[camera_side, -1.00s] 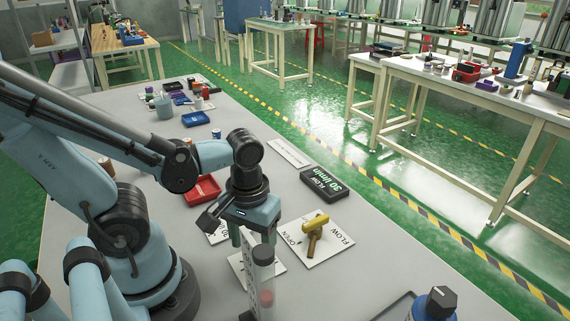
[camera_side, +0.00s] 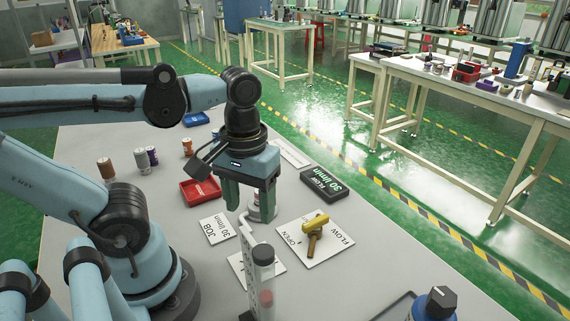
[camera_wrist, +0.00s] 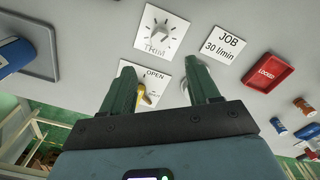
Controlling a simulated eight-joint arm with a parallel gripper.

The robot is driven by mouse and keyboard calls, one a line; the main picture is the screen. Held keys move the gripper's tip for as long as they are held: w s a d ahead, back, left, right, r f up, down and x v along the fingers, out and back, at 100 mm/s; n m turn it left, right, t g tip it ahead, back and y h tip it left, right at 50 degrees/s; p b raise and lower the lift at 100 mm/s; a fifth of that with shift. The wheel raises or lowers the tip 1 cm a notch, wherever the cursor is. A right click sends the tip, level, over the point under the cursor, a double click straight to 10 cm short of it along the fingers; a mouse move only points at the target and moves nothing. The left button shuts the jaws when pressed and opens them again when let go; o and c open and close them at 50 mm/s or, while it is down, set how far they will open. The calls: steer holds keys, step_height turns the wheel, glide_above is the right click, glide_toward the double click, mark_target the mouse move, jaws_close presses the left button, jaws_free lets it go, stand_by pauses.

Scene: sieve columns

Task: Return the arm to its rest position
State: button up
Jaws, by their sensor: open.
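My gripper (camera_side: 250,207) is up above the table in the side view, fingers pointing down, spread apart with nothing held. In the wrist view my gripper's fingers (camera_wrist: 162,70) are also apart. A yellow valve handle (camera_side: 314,228) stands on the white FLOW plate (camera_side: 335,243), right of and below the fingers in the side view; part of it shows between the fingers in the wrist view (camera_wrist: 146,92). A clear tube (camera_side: 264,275) with a red float stands in front. The display (camera_side: 325,184) reads 30 l/min. The arm's rest position is not marked in view.
A JOB 30 l/min card (camera_side: 214,230) lies near a red tray (camera_side: 201,190). A TRIM knob plate (camera_wrist: 160,32) shows in the wrist view. Several small bottles (camera_side: 142,160) stand at the left. A blue knobbed container (camera_side: 436,303) is at the front right.

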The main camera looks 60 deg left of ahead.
stand_by(0.4)
steer(key=w+a+m+t, duration=0.1)
steer(key=w+m+t, duration=0.5)
steer(key=w, duration=0.3)
steer(key=shift+w+a+m+t, duration=0.3)
steer(key=shift+w+a+t, duration=0.1)
steer(key=shift+t, duration=0.2)
